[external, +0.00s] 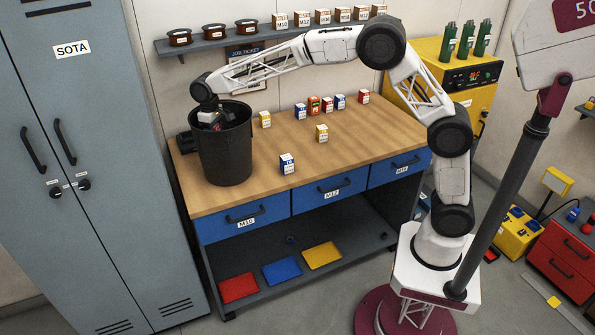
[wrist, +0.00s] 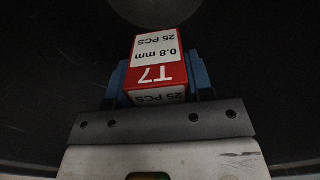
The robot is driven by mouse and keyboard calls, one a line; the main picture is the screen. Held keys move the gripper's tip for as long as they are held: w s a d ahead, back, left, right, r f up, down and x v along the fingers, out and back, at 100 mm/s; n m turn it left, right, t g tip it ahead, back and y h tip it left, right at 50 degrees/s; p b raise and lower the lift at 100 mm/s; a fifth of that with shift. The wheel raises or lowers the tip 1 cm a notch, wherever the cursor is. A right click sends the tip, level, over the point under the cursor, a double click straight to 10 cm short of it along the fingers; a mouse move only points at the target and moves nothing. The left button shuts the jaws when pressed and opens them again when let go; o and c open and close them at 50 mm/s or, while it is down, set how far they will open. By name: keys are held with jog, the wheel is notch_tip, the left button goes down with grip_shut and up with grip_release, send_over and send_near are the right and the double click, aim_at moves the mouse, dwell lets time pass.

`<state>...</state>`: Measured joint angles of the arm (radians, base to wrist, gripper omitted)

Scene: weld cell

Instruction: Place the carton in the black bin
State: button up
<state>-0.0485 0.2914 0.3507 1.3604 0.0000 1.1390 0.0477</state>
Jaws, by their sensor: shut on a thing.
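The black bin (external: 226,158) stands upright on the left end of the wooden workbench. My gripper (external: 214,122) reaches down into the mouth of the bin from above. In the wrist view, my gripper (wrist: 158,88) is shut on a red and white carton (wrist: 157,62) marked T7, 0.8 mm, 25 PCS, with a blue finger on each side. The dark inside of the bin (wrist: 60,70) surrounds the carton, and a grey round patch shows beyond it. In the external view the carton is mostly hidden by my gripper and the bin rim.
Several small cartons stand on the workbench (external: 370,149), including a blue one (external: 287,164) and a yellow one (external: 322,133). A shelf (external: 250,37) with spools and boxes hangs behind. A grey locker (external: 95,180) stands left, a yellow machine (external: 440,75) right.

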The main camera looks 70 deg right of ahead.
notch_tip(320, 180, down, 9)
dwell(0.3)
jog(key=shift+r, duration=0.1)
jog(key=shift+f, duration=2.55)
jog(key=shift+f, duration=0.1)
jog(key=o, duration=1)
jog(key=shift+o, duration=0.2)
notch_tip(320, 180, up, 12)
jog(key=shift+r, duration=0.1)
